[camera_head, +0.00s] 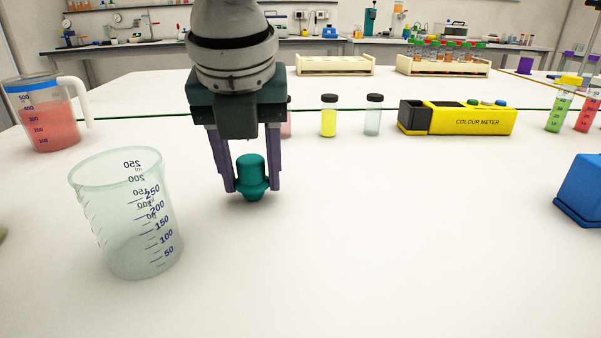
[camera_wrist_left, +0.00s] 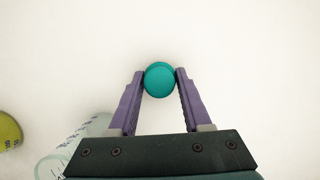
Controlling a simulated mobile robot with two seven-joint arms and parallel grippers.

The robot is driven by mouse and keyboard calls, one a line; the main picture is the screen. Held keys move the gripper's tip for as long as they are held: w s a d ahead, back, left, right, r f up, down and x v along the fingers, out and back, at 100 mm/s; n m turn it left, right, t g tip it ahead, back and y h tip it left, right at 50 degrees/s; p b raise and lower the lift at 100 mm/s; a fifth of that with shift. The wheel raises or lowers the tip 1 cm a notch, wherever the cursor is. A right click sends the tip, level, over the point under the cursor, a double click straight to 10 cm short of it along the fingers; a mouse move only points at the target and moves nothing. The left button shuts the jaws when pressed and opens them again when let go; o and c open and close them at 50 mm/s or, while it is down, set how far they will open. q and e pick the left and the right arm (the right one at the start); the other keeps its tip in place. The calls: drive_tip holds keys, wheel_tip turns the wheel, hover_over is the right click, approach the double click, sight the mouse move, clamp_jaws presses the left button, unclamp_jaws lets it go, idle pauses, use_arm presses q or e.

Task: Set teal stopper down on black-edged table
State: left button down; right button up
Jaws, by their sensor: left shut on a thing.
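The teal stopper (camera_head: 251,174) is between the purple fingers of my left gripper (camera_head: 250,184), which is shut on it. The stopper is upright, with its narrower end down, close to or touching the white table top (camera_head: 330,250); I cannot tell which. In the left wrist view the stopper (camera_wrist_left: 160,79) shows as a round teal top between the fingertips of the left gripper (camera_wrist_left: 160,80). My right gripper is in neither view.
An empty clear beaker (camera_head: 130,225) stands left of the gripper. A jug of red liquid (camera_head: 50,125) is at the far left. Vials, including a yellow one (camera_head: 328,118), and a yellow colour meter (camera_head: 470,120) stand behind. A blue block (camera_head: 582,190) is at the right. The front middle is clear.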

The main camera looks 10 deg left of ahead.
use_arm(q)
drive_tip(key=shift+f, duration=0.15)
drive_tip(key=shift+c, duration=1.7)
unclamp_jaws()
drive_tip(key=p+v, duration=0.2)
drive_tip(key=v, duration=1)
drive_tip(key=shift+p, duration=0.35)
